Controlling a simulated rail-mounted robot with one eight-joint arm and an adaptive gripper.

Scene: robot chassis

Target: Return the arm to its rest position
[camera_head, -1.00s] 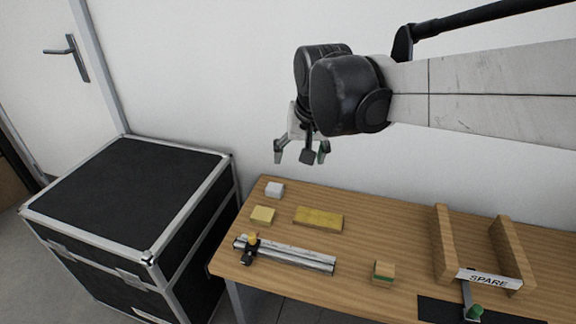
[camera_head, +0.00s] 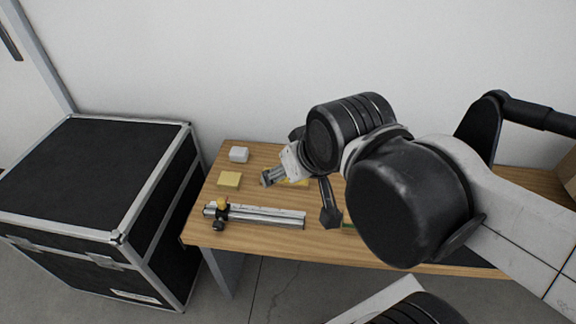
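My arm reaches in from the right in the head camera view, with its dark wrist joints large over the right half of the table. My gripper (camera_head: 298,194) is over the table, with its fingers spread apart and nothing seen between them. It hides most of the long yellow block (camera_head: 297,182). The wrist and arm cover the right part of the table, so the SPARE holder is hidden and only a sliver of the green-and-wood block shows by a finger.
A wooden table (camera_head: 262,155) stands against the wall. On its left part are a white block (camera_head: 239,154), a yellow block (camera_head: 229,179) and a metal rail with a yellow-topped slider (camera_head: 262,216). A black flight case (camera_head: 85,165) stands left of the table.

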